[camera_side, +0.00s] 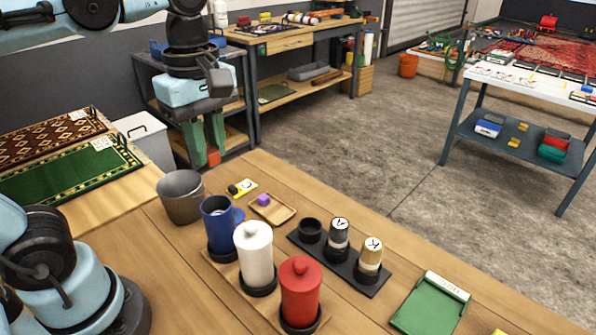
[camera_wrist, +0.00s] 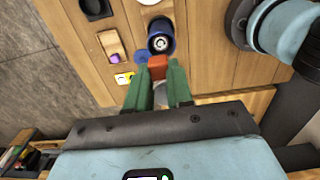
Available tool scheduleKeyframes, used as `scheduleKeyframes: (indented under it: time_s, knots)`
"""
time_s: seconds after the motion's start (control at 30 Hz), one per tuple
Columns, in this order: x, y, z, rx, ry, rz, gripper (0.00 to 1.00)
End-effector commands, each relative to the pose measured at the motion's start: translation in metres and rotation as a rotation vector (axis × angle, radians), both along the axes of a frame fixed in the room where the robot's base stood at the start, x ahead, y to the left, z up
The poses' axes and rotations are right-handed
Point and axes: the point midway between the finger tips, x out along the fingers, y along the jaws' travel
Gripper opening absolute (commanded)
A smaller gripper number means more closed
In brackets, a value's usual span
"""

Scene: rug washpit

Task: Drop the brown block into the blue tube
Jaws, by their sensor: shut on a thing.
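My gripper (camera_side: 206,143) is shut on the brown block (camera_side: 213,157), a reddish-brown piece held between green fingers. It hangs high above the table, over its back left part. In the wrist view the brown block (camera_wrist: 157,66) sits between the fingertips (camera_wrist: 158,78), just below the blue tube in the picture. The blue tube (camera_side: 217,238) stands upright in a black base, its top open. In the wrist view I look into the blue tube (camera_wrist: 161,49), and something pale shows inside. A blue lid-like piece (camera_wrist: 141,57) lies beside it.
A white lidded tube (camera_side: 256,258) and a red lidded tube (camera_side: 300,295) stand in line with the blue one. A grey bucket (camera_side: 181,200) is left of it. A wooden tray (camera_side: 283,218) with a purple block (camera_side: 264,200) and a black rack (camera_side: 360,283) lie to the right.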

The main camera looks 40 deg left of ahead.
Motion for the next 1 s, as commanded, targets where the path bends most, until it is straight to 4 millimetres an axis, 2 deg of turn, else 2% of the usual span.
scheduleKeyframes:
  time_s: [0.2,0.4,0.8,0.83,1.0]
  knots:
    - [0.000,0.000,-0.026,0.000,0.000,0.000,0.00]
    - [0.000,0.000,-0.042,0.000,0.000,0.001,0.00]
    - [0.000,0.000,-0.048,0.000,0.000,0.001,0.00]
    - [0.000,0.000,-0.048,0.000,0.000,0.001,0.24]
    - [0.000,0.000,-0.048,0.000,0.000,0.001,0.50]
